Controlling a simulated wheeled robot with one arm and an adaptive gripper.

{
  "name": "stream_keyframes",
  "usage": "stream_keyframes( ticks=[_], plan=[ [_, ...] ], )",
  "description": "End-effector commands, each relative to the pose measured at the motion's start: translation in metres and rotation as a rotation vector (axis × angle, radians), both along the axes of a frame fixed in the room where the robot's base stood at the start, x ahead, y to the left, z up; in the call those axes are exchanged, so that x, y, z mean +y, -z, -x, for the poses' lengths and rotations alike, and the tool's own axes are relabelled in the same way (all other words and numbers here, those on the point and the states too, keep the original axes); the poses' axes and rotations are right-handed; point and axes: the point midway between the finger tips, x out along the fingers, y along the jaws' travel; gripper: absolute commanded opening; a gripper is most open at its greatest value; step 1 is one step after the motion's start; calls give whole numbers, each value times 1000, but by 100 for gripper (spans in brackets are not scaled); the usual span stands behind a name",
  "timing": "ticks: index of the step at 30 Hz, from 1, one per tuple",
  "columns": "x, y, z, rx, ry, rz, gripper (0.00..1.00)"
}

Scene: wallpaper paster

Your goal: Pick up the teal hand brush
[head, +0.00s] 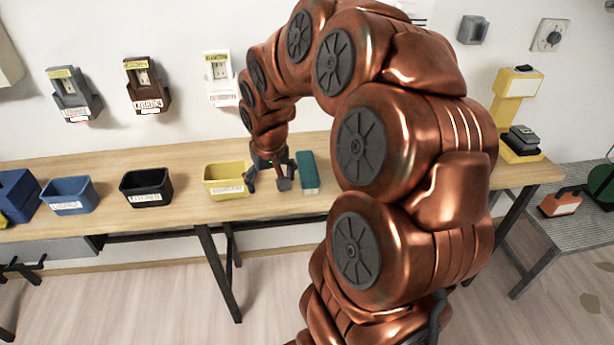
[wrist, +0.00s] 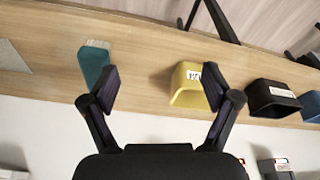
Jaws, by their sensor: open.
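The teal hand brush (head: 307,172) lies on the wooden table, just right of my gripper (head: 268,178) in the head view. In the wrist view the teal brush (wrist: 93,63) lies beyond the left finger, its pale bristles pointing to the top of the picture; the finger hides part of it.
A yellow bin (head: 226,181) stands just left of my gripper, close to the right finger in the wrist view. A black bin (head: 147,188) and blue bin (head: 68,196) stand farther left on the table (head: 300,205). Labelled holders (head: 146,86) hang on the wall behind.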

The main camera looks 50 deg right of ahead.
Motion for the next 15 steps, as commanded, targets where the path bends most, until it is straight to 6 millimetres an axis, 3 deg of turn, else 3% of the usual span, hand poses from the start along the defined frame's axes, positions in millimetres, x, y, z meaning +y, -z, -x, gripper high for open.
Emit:
stream_keyframes(
  ticks=[1, 3, 9, 15],
  plan=[
    [-25, 12, -11, -24, 43, 2, 88],
    [-56, 23, -23, -56, 92, 14, 88],
    [-131, 45, -39, -133, 208, 44, 88],
    [-166, 56, -42, -164, 259, 61, 88]
  ],
)
